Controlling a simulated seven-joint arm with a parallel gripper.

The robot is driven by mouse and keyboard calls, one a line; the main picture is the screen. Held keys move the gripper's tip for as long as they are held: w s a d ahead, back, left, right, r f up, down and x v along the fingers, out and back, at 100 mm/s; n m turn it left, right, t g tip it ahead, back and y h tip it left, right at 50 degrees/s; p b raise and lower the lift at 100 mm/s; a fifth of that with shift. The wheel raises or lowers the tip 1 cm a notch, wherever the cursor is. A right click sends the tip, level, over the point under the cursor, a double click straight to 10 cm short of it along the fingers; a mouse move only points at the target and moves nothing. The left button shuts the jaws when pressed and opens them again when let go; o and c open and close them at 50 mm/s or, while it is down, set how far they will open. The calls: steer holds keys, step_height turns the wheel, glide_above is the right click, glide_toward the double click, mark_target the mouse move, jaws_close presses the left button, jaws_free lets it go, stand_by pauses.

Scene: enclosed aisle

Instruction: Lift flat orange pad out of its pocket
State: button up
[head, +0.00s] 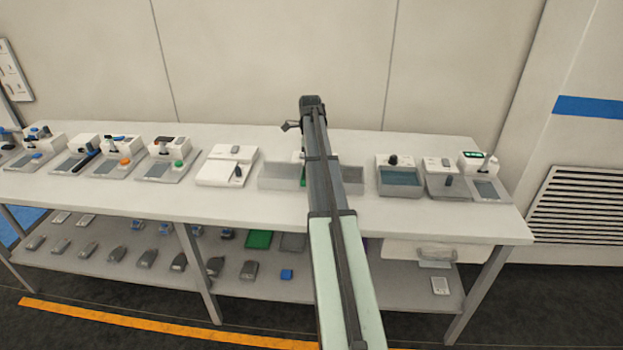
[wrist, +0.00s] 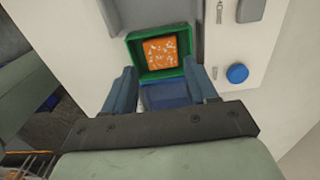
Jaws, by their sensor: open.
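The flat orange pad (wrist: 161,53) with white markings lies inside a green-walled pocket (wrist: 134,58) in the wrist view. My gripper (wrist: 163,76) is open, its two blue-grey fingers apart at the near side of the pocket, one toward each side. Nothing is between the fingers except a view of a dark blue surface (wrist: 165,97) below. The pad looks apart from both fingers; the height gap cannot be told. In the head view my arm hides most of the pocket, and only a sliver of green shows beside it.
A round blue knob (wrist: 237,73) sits on the white panel right of the pocket. A lower shelf holds several small devices.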

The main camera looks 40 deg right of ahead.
steer(key=shift+s+d+f, duration=0.1)
steer(key=shift+f, duration=1.35)
steer(key=shift+d+f, duration=0.1)
steer(key=shift+f, duration=1.3)
steer(key=c, duration=0.7)
